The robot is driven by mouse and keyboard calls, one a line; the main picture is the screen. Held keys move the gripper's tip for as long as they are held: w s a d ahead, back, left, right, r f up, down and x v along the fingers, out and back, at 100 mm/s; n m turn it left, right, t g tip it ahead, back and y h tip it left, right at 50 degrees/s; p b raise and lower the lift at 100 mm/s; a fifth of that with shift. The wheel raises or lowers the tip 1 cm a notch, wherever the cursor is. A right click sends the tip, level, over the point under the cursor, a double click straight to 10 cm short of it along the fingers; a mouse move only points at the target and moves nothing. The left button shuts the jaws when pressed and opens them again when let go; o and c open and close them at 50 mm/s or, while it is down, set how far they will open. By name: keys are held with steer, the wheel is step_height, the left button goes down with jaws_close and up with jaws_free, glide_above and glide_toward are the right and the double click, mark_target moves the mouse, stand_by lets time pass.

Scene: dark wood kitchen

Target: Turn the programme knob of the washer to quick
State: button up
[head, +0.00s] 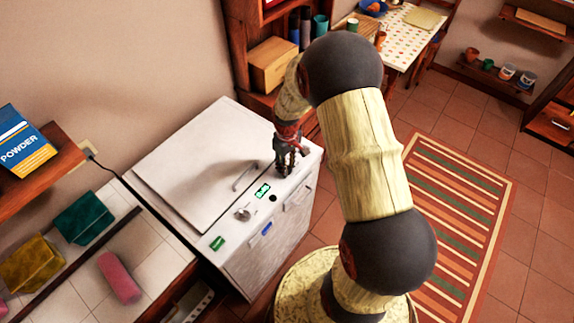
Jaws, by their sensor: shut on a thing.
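The washer (190,165) is a white top-loading machine against the wall, with its lid down and a control panel along its front edge. My gripper (285,172) points down at the right end of this panel. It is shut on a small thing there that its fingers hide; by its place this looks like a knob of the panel. A second, pale knob (245,212) shows bare near the panel's left part. A lit green display (263,190) and a black round button (273,198) lie between them. I cannot read any programme mark or the held knob's setting.
A green button (218,243) sits at the panel's left end. A lid handle (247,176) rises just left of my gripper. A shelf with a powder box (25,145) is at left. A wooden cabinet (245,50) stands behind the washer. Striped rug (455,200) and open floor are at right.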

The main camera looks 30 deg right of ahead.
steer(key=m, duration=0.8)
steer(key=shift+m, duration=0.4)
stand_by(0.4)
steer(key=o, duration=1.1)
steer(key=shift+o, duration=0.4)
step_height(320, 180, up, 12)
